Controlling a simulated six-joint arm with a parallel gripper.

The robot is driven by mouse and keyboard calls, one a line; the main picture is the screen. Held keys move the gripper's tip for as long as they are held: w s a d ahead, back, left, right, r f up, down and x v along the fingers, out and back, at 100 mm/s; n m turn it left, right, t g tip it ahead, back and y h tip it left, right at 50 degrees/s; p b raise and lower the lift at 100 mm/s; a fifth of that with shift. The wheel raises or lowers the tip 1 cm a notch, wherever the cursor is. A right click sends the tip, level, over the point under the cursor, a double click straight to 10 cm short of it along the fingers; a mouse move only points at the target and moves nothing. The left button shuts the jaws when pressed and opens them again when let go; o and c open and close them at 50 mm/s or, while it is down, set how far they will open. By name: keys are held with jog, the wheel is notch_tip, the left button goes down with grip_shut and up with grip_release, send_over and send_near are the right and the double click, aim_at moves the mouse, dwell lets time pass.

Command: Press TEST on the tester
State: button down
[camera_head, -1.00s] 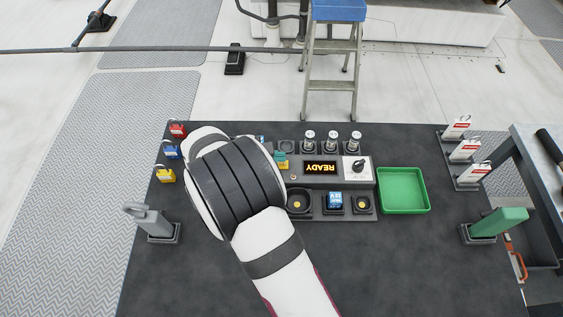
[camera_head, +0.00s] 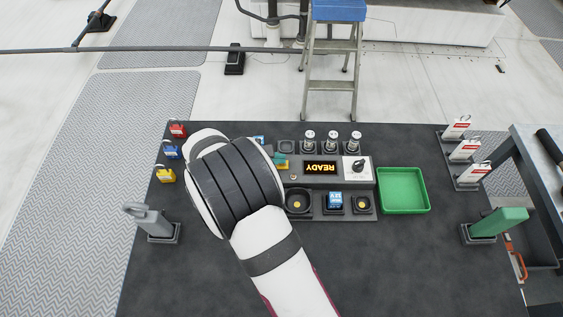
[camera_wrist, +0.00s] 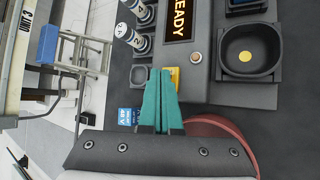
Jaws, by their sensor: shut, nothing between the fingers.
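The tester (camera_head: 335,180) is a grey box on the dark table, with an amber READY display (camera_head: 320,168) and a dark knob (camera_head: 357,166). In the wrist view its display (camera_wrist: 180,18) and a small round silver button (camera_wrist: 196,57) show. A yellow patch (camera_wrist: 175,77) on the tester lies just beside my fingertips; it also shows in the head view (camera_head: 282,167). No TEST label is readable. My gripper (camera_wrist: 162,72) has teal fingers, shut and empty, with tips over the tester's edge by the yellow patch. Whether they touch it I cannot tell. My arm hides the tester's left end.
Cells in sockets (camera_head: 331,138) stand behind the tester, and round wells (camera_head: 299,203) and a blue block (camera_head: 335,201) in front. A green tray (camera_head: 403,209) is at right. Coloured padlocks (camera_head: 171,151) are at left, red-marked tags (camera_head: 465,151) at right. The table's front is clear.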

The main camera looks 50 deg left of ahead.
jog(key=shift+f, duration=0.4)
dwell(0.5)
jog(key=shift+r, duration=0.8)
jog(key=shift+r, duration=0.1)
jog(key=shift+r, duration=2.45)
